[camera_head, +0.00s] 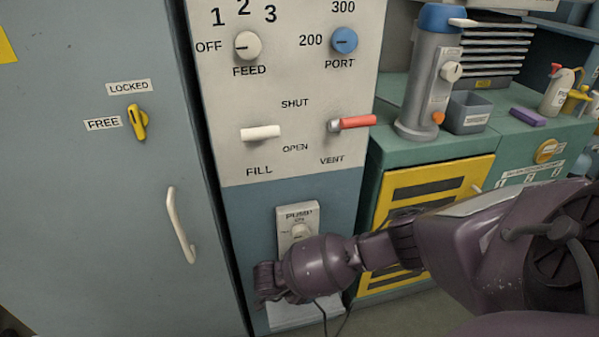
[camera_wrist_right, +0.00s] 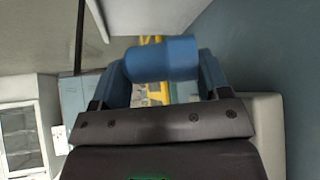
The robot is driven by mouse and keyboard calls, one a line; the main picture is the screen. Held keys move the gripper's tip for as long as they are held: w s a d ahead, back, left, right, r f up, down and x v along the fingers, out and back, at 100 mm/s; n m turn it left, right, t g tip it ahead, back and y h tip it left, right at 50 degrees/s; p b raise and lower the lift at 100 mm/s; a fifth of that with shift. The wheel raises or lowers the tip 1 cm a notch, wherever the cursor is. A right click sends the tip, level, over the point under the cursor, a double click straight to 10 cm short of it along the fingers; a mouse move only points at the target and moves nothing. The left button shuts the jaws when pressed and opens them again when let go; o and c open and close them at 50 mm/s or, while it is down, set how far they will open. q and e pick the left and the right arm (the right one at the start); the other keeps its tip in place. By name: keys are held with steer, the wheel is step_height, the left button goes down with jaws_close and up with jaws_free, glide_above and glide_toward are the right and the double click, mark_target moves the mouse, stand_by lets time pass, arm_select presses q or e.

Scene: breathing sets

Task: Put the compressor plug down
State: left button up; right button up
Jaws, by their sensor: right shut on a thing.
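My right gripper (camera_wrist_right: 160,78) is shut on a blue cylinder (camera_wrist_right: 160,58), which I take to be the compressor plug; it lies crosswise between the fingers. In the head view my right arm reaches in from the right, and its wrist is in front of the lower blue panel, just below the pump switch (camera_head: 299,231). The fingers and the plug are hidden there behind my wrist. A thin dark cable (camera_head: 324,314) hangs below the wrist. My left gripper is not in view.
A pale ledge (camera_head: 305,315) is partly seen under my wrist. A grey cabinet door with a white handle (camera_head: 180,226) stands at the left. The green bench (camera_head: 430,150) at the right carries a grey cylinder (camera_head: 431,85) and a small grey bin (camera_head: 467,113).

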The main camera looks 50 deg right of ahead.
steer(key=f, duration=0.2)
steer(key=f+b, duration=0.1)
steer(key=f, duration=0.1)
steer(key=shift+s, duration=0.3)
steer(key=shift+w+d+f+b, duration=0.1)
steer(key=shift+w+f+b, duration=0.05)
steer(key=shift+w+b, duration=0.15)
steer(key=shift+w+d+r, duration=0.1)
steer(key=shift+w+r, duration=0.15)
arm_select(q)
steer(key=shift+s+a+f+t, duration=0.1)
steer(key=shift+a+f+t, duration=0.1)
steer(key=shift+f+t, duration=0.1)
arm_select(e)
steer(key=shift+f, duration=0.1)
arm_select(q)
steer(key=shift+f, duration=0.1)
arm_select(e)
steer(key=shift+f, duration=0.35)
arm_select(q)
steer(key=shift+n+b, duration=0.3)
arm_select(e)
steer(key=shift+f, duration=0.2)
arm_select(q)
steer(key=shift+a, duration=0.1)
